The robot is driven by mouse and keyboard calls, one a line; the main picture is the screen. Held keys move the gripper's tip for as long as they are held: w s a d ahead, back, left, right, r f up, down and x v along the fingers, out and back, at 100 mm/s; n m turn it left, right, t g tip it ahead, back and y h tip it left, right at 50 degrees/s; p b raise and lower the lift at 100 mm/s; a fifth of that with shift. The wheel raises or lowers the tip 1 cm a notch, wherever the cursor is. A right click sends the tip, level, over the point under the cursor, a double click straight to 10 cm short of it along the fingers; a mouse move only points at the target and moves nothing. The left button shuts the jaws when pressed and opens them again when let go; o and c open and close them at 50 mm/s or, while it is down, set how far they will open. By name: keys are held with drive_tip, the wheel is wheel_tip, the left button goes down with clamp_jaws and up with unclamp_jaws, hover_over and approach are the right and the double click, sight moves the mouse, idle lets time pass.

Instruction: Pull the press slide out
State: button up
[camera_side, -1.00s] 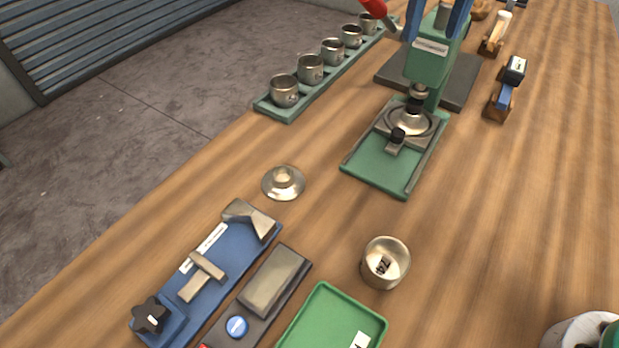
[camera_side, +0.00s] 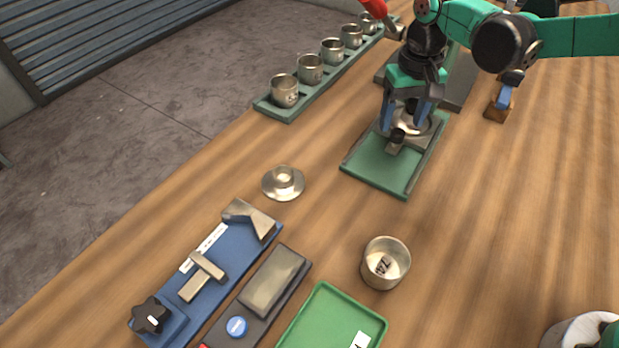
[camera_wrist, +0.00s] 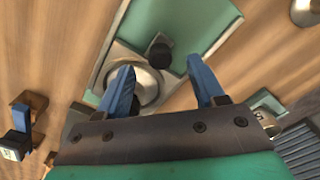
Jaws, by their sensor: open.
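The press slide (camera_side: 401,143) is a grey plate with a round dish and a black knob (camera_side: 397,136) on its near side. It sits on the press's green base tray (camera_side: 381,169). In the wrist view the slide's dish (camera_wrist: 145,88) and the black knob (camera_wrist: 159,55) show beyond my fingers. My gripper (camera_side: 407,120) is above the slide at the press, fingers pointing down and apart. In the wrist view its blue fingers (camera_wrist: 163,82) are open with nothing between them; the knob lies a little beyond the tips. My arm hides most of the press body.
A row of metal cups (camera_side: 310,69) stands in a green rack at the back left. A metal lid (camera_side: 283,182), a cup (camera_side: 385,263), a blue fixture (camera_side: 207,270) and a green tray (camera_side: 333,322) lie nearer. Wood between press and cup is clear.

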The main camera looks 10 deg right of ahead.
drive_tip(key=shift+f, duration=1.3)
clamp_jaws()
idle(0.5)
